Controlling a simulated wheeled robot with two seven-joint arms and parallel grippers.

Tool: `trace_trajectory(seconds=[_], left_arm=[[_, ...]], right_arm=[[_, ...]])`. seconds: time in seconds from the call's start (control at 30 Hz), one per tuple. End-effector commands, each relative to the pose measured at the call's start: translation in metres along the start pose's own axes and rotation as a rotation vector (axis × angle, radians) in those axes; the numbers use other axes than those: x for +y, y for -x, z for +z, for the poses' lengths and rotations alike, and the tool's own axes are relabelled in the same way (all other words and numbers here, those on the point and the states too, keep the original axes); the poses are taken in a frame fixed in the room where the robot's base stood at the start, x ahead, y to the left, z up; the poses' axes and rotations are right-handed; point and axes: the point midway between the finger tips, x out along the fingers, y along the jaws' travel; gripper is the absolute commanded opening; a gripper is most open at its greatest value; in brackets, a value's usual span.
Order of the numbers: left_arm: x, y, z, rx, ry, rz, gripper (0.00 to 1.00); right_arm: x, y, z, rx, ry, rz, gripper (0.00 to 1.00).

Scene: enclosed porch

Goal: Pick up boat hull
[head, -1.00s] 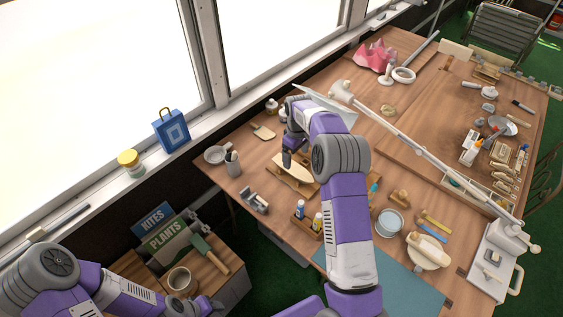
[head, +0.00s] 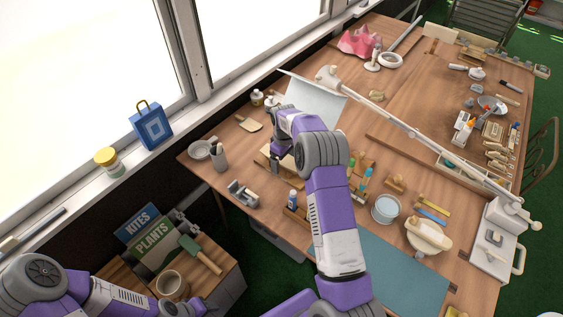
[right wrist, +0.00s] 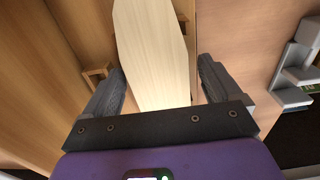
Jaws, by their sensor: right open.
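The boat hull is a pale wooden, pointed board in the right wrist view (right wrist: 150,50), lying on a wooden cradle (right wrist: 97,75) on the bench. In the head view the hull is mostly hidden behind my right gripper (head: 276,163). In the right wrist view my right gripper (right wrist: 160,68) is open, with a dark finger on each side of the hull's near part. Gaps show between the fingers and the hull. My left arm (head: 85,293) is low at the left; its gripper (head: 207,307) is small and unclear at the bottom edge.
A pencil cup (head: 219,157) and a grey tool (head: 243,194) stand left of the cradle. A small bottle (head: 292,199) is close in front of it. A white lamp arm (head: 400,125) crosses the bench on the right.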

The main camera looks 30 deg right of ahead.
Motion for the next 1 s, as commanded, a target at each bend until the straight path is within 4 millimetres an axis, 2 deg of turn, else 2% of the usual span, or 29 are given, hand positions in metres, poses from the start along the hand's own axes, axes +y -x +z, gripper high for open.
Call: trace_trajectory(seconds=[0.2, 0.57, 0.83, 1.0], left_arm=[[0.000, 0.000, 0.000, 0.000, 0.000, 0.000, 0.48], [0.000, 0.000, 0.000, 0.000, 0.000, 0.000, 0.48], [0.000, 0.001, 0.000, 0.000, 0.000, 0.000, 0.48], [0.003, 0.007, 0.000, 0.000, 0.000, 0.000, 0.48]], right_arm=[[0.000, 0.000, 0.000, 0.002, 0.000, 0.001, 0.90], [0.000, 0.000, 0.000, 0.001, 0.000, 0.001, 0.34], [0.000, 0.004, -0.001, 0.002, 0.000, 0.001, 0.34], [0.001, 0.030, -0.001, 0.005, 0.000, 0.003, 0.34]])
